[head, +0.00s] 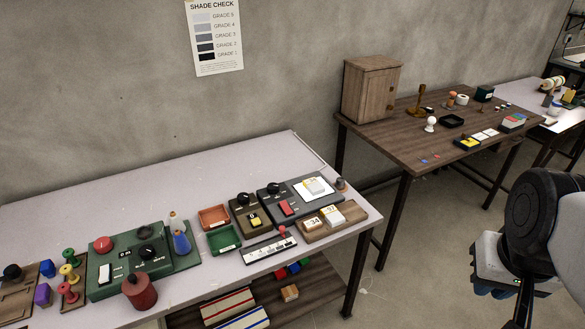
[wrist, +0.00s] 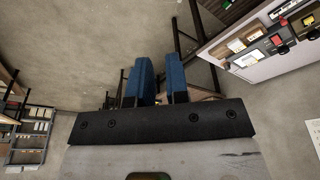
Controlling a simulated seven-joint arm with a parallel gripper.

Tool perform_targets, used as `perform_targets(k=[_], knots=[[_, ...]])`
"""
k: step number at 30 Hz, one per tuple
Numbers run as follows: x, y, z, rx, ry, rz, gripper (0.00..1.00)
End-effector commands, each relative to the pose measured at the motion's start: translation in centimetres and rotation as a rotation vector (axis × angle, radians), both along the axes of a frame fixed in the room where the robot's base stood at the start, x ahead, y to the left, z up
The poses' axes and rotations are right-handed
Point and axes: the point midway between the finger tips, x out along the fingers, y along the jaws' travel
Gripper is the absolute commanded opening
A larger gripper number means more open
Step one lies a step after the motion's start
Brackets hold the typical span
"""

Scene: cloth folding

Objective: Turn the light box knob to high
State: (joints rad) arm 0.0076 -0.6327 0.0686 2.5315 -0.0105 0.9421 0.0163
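The light box (head: 298,201) is a dark grey unit with a bright white panel and a red switch (head: 287,208), near the right end of the pale table. Its black knob (head: 273,189) sits at the upper left of the box; its setting is too small to read. My gripper (head: 497,292) is at the far right in the head view, beyond the pale table's right end and well away from the knob. In the wrist view my gripper (wrist: 161,78) shows two blue fingers with a narrow empty gap between them.
Left of the light box stand an olive box (head: 246,216) with its own knob and a green control box (head: 126,265). A wooden tray (head: 352,224) with number blocks and a white strip (head: 262,252) lie in front. Open floor separates the pale table from a brown table (head: 400,132).

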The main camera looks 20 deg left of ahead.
Motion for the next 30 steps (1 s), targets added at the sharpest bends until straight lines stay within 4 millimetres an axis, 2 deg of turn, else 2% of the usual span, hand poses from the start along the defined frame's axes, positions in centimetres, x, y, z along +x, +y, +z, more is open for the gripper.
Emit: perform_targets(k=[1,5,11,20,30], knots=[[0.1,0.0,0.0,-0.001,0.001,0.003,0.23],[0.8,0.2,0.3,-0.003,0.003,0.022,0.43],[3.4,1.1,1.0,-0.014,0.014,0.094,0.73],[9.4,3.7,2.2,-0.038,0.037,0.266,0.73],[16.5,7.6,2.5,-0.065,0.062,0.470,0.73]])
